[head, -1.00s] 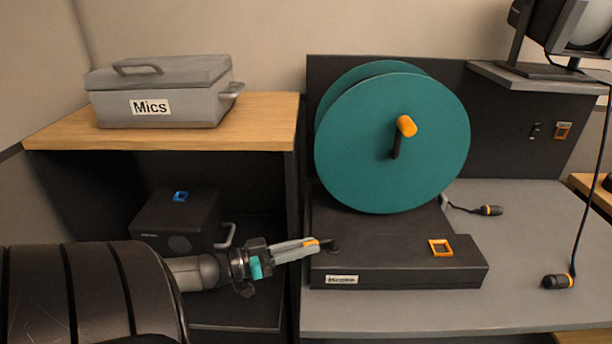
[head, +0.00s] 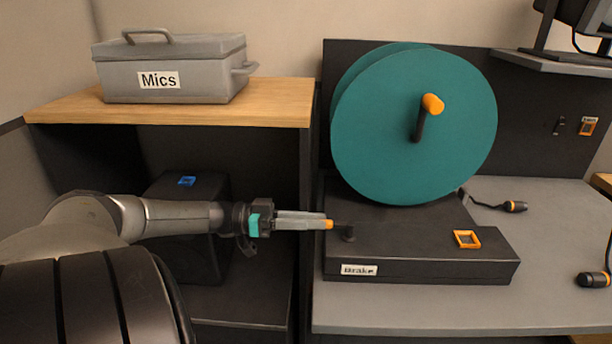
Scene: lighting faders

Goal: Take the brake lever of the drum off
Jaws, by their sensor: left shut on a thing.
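The brake lever (head: 341,225) is a short dark rod with an orange tip, on a dark pivot at the left end of the black base. A "Brake" label (head: 359,270) is on the base front below it. My left gripper (head: 327,224) comes in level from the left and is shut on the lever's orange tip. The fingers hide part of the tip. The teal drum (head: 400,140) stands upright above the base, with an orange-knobbed crank (head: 425,118) on its face. My right gripper is out of view.
An orange square frame (head: 467,239) lies on the base's right part. A grey "Mics" case (head: 190,75) sits on the wooden shelf top (head: 65,108). A black box (head: 208,185) stands in the shelf below, behind my arm. Cable plugs (head: 514,206) lie on the grey bench.

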